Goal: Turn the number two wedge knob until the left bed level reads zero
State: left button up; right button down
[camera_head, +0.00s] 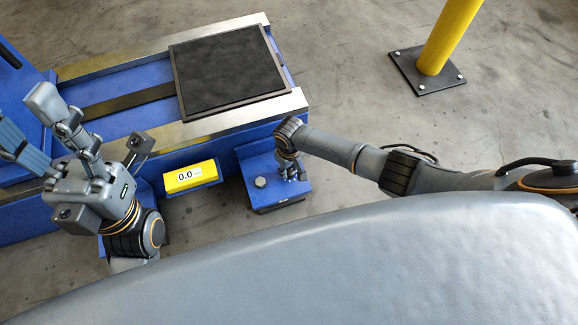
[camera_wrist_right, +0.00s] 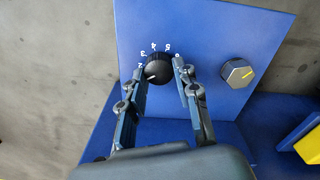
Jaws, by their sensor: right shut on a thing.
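My right gripper (camera_head: 290,172) is shut on a round black knob on a blue box (camera_head: 268,204). In the right wrist view, the fingers (camera_wrist_right: 160,84) sit on both sides of the black knob (camera_wrist_right: 158,66). White numerals ring its far side, and its white pointer points toward the lower left, near a finger. I cannot read a wedge number on it. A yellow readout (camera_head: 191,177) beside the box shows 0.0; which level it belongs to is not legible. My left gripper (camera_head: 27,146) is raised over the bed's left end, away from the knob; its opening is unclear.
The blue bed has pale metal rails (camera_head: 232,121) and a black plate (camera_head: 228,70). A yellow post (camera_head: 447,38) stands at the upper right. Open concrete floor lies between.

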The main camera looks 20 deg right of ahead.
aim_at(290, 171)
jog(key=c, duration=1)
grip_release()
jog(key=shift+s+d, duration=0.1)
jog(key=shift+s, duration=0.1)
notch_tip(290, 171, up, 12)
